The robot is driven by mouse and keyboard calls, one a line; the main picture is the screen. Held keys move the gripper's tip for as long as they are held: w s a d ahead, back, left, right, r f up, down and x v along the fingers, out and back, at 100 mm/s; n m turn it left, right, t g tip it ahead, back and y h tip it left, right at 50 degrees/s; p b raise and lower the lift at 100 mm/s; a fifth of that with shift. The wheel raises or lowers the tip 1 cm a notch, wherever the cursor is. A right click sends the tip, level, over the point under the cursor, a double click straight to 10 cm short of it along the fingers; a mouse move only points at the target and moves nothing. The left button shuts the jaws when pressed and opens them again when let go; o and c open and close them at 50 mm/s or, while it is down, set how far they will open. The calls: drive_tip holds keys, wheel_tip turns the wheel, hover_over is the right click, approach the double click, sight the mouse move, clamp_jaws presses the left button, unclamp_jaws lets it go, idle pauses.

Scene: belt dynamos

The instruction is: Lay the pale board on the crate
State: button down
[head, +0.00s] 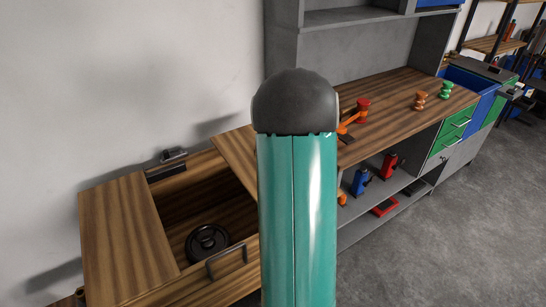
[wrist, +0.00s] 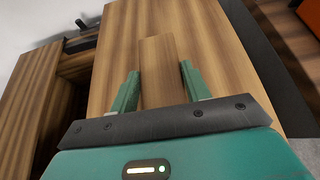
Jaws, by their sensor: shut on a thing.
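My gripper (wrist: 160,90) is shut on a narrow wooden block (wrist: 158,55) that stands on the pale board (wrist: 115,60). In the head view my arm hides the gripper and most of this board; its left part shows as a slanted panel (head: 236,152) over the right side of the crate. The wooden crate (head: 180,296) is open in the middle, with a black round thing (head: 207,244) inside. Whether the board touches the crate rim, I cannot tell.
A darker wooden panel (head: 125,240) covers the crate's left part. A metal handle (head: 227,259) is on its front, and a dark fitting (head: 172,158) at its back. A workbench (head: 395,112) with orange, red and green things stands at the right. The grey floor (head: 460,220) is clear.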

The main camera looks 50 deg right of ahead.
drive_tip(key=w+d+f, duration=0.2)
drive_tip(key=w+f, duration=0.6)
drive_tip(key=f, duration=0.2)
drive_tip(key=shift+w+d, duration=0.15)
drive_tip(key=shift+d, duration=0.1)
idle(0.8)
drive_tip(key=shift+f, duration=0.1)
drive_tip(key=c, duration=0.6)
unclamp_jaws()
drive_tip(key=shift+f, duration=0.15)
drive_tip(key=shift+a, duration=0.1)
drive_tip(key=v, duration=1.4)
